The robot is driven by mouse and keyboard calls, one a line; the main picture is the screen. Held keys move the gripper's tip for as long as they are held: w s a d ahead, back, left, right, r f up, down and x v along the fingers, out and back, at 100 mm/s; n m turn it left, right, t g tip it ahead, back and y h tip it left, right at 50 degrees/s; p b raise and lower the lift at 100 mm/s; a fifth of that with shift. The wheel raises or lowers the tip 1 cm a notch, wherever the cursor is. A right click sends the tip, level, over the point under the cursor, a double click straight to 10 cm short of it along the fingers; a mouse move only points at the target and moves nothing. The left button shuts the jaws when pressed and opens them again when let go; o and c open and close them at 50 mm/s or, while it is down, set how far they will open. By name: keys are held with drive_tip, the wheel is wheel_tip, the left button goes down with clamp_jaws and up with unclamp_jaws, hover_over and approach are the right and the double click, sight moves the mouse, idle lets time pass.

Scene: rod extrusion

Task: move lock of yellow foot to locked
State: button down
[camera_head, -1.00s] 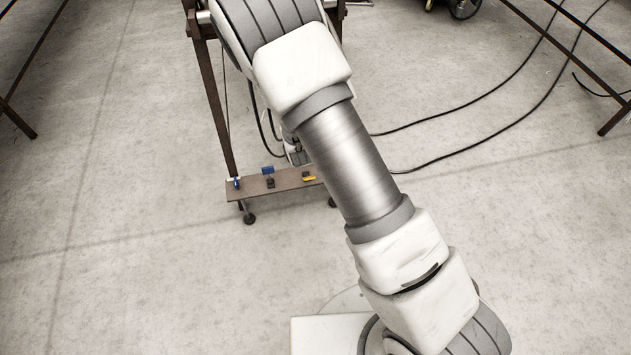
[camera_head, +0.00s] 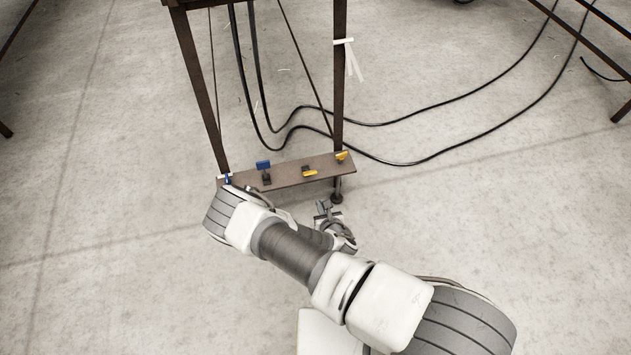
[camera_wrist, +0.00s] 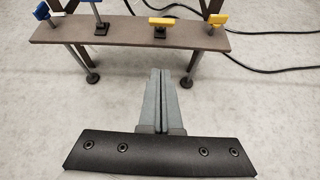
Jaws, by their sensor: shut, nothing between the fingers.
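Two yellow pieces are on the brown shelf board. One yellow handle (camera_head: 310,173) sits on a small black base right of the board's middle; it also shows in the wrist view (camera_wrist: 162,21), lying sideways. The other yellow piece (camera_head: 341,156) is at the board's right end, above a support foot (camera_head: 337,198); it also shows in the wrist view (camera_wrist: 217,19). I cannot tell which lock state either is in. My gripper (camera_head: 323,207) is in front of the board, low and apart from it. In the wrist view its fingers (camera_wrist: 158,72) are shut together and empty, pointing at the board.
The brown board (camera_head: 285,176) hangs between the dark frame legs. A blue handle (camera_head: 263,165) stands on it, and another blue piece (camera_head: 227,178) is at its left end. Black cables (camera_head: 400,162) lie on the floor behind. The floor in front is clear.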

drive_tip(key=f, duration=0.1)
drive_tip(key=b, duration=0.5)
approach(308, 171)
drive_tip(key=shift+w+a+f, duration=0.1)
drive_tip(key=shift+w+f, duration=0.65)
drive_tip(key=shift+f, duration=0.25)
drive_tip(key=shift+w+a+f, duration=0.1)
drive_tip(key=shift+w+f, duration=0.7)
drive_tip(key=shift+f, duration=0.25)
drive_tip(key=shift+r, duration=0.15)
drive_tip(key=shift+w+a+r+g+p, duration=0.1)
drive_tip(key=shift+w+r+g+p, duration=0.15)
drive_tip(key=shift+g+p, duration=0.55)
